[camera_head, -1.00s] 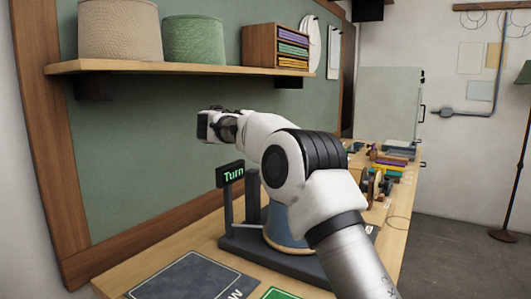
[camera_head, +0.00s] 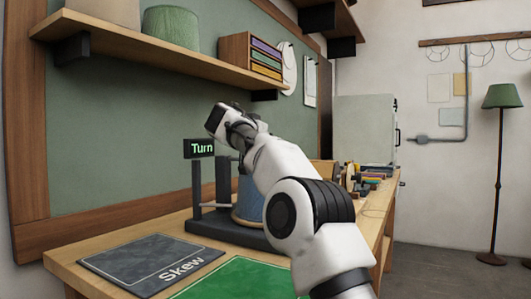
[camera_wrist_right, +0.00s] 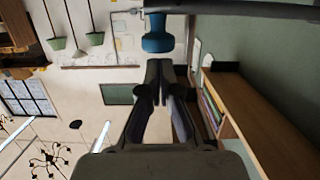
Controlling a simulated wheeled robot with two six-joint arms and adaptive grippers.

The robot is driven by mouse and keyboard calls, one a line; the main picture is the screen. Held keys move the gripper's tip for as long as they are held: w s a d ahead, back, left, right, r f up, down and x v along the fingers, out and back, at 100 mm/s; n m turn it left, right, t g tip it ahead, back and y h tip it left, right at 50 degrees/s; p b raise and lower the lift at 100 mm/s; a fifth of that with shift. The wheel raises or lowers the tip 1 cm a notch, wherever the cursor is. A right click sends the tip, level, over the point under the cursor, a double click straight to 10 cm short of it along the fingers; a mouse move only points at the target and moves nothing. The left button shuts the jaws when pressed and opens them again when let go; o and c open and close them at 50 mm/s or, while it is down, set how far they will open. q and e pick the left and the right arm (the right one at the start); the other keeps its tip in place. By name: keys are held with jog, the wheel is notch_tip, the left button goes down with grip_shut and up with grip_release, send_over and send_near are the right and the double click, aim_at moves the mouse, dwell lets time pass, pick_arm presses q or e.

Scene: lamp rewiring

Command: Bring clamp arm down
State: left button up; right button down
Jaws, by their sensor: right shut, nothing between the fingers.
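In the right wrist view a dark bar (camera_wrist_right: 240,10), apparently the clamp arm, crosses the top with a blue knob (camera_wrist_right: 157,34) on it. My right gripper (camera_wrist_right: 158,66) is shut and empty, its fingertips close to the knob; I cannot tell whether they touch. In the head view the clamp stand has a dark base (camera_head: 225,232), upright posts and a sign (camera_head: 200,148) reading "Turn". A blue-grey lamp body (camera_head: 248,197) stands on the base, partly hidden by my right arm. The clamp arm cannot be made out there. My left gripper is not in view.
A dark mat (camera_head: 150,263) marked "Skew" and a green mat (camera_head: 240,280) lie in front of the stand. A shelf (camera_head: 150,55) with lampshades and a small drawer unit (camera_head: 250,55) hangs above. Several small items lie farther along the bench.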

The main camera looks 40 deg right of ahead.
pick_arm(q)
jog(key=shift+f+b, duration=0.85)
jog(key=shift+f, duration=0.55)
pick_arm(e)
jog(key=shift+s+f+m, duration=0.3)
jog(key=shift+f+m, duration=0.2)
jog(key=shift+f, duration=0.15)
jog(key=shift+f, duration=0.1)
